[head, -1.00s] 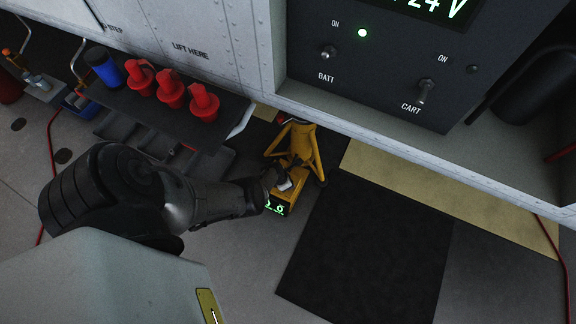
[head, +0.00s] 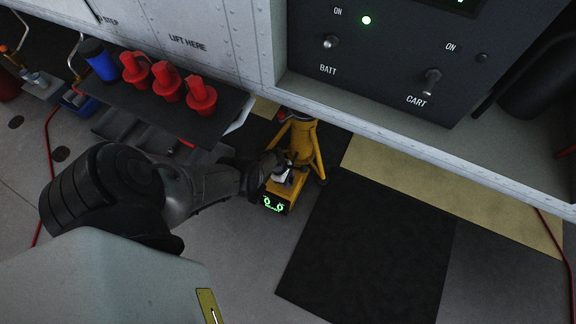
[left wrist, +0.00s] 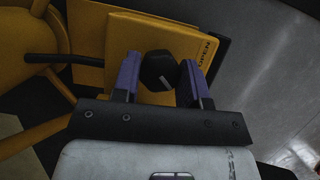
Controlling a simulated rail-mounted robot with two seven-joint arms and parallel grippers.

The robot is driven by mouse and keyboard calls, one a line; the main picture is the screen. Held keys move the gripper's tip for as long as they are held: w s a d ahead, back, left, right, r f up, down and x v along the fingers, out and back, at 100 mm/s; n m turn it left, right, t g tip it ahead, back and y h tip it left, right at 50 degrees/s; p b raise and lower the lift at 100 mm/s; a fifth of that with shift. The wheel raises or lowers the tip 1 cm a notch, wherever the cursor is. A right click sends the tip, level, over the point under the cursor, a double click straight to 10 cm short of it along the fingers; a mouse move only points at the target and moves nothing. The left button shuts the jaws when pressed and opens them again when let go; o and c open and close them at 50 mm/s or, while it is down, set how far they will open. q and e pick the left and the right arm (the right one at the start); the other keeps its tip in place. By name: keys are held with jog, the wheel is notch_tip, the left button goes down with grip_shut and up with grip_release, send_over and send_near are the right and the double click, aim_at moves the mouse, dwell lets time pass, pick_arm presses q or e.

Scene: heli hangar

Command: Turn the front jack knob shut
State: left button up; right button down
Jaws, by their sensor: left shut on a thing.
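The front jack is yellow (head: 302,142) with tripod legs and a box with a green lit face (head: 273,203); it stands on the floor below the white hull. In the left wrist view the dark knob (left wrist: 159,71) sits on the yellow box top (left wrist: 125,40), next to a label that seems to read OPEN. A pale mark shows on the knob. In the head view my left gripper (head: 282,175) is over the box and hides the knob. My right gripper is not in view.
A dark shelf (head: 150,110) with several red plugs (head: 168,85) and a blue cylinder (head: 99,60) is left of the jack. A switch panel (head: 390,60) overhangs at upper right. A black mat (head: 365,250) lies on the floor right of the jack.

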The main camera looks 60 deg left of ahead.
pick_arm(q)
jog(key=shift+m, duration=0.4)
dwell(0.3)
jog(key=o, duration=0.9)
